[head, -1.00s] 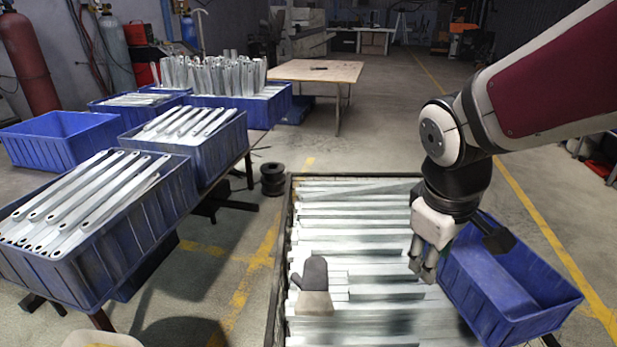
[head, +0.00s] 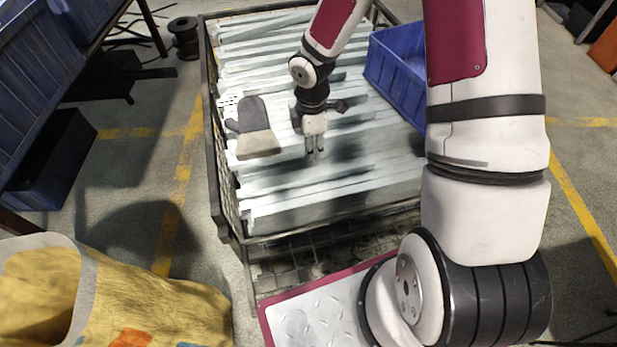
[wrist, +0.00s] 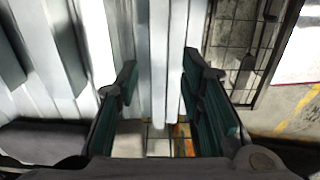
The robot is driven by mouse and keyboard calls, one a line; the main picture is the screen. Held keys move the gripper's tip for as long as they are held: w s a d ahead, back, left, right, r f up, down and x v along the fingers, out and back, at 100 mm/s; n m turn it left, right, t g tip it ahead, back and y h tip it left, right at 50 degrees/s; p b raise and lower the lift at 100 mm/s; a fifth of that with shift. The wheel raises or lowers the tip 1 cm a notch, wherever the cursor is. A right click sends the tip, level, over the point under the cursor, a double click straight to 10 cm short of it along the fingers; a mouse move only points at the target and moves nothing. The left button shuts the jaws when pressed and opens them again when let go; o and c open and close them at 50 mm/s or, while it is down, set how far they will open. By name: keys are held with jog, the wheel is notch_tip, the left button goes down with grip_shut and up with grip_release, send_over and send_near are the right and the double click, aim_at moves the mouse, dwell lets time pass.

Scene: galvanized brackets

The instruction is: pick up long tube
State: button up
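Long galvanized tubes (head: 330,199) lie side by side in layers inside a dark metal cage bin. My gripper (head: 315,158) is over the tubes near the bin's front side, pointing down. In the wrist view my gripper (wrist: 160,85) is open, with its two dark green fingers apart. A pale long tube (wrist: 158,50) runs up the picture between the fingers, with a narrower strip beside it. Nothing is clearly held. I cannot tell how far the fingertips are above the tubes.
A grey and tan work glove (head: 256,132) lies on the tubes left of my gripper. A blue crate (head: 398,66) is at the bin's right. The bin's dark rim (head: 213,150) surrounds the tubes. A yellow bag (head: 130,300) stands at the lower left.

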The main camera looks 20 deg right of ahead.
jog(key=b, duration=0.3)
send_over(309, 174)
jog(key=f, duration=0.8)
jog(key=shift+s+d, duration=0.15)
jog(key=shift+s, duration=0.1)
notch_tip(309, 174, down, 5)
jog(key=b, duration=0.2)
jog(key=shift+w+b, duration=0.15)
jog(key=shift+b, duration=0.2)
jog(key=shift+r, duration=0.1)
grip_shut()
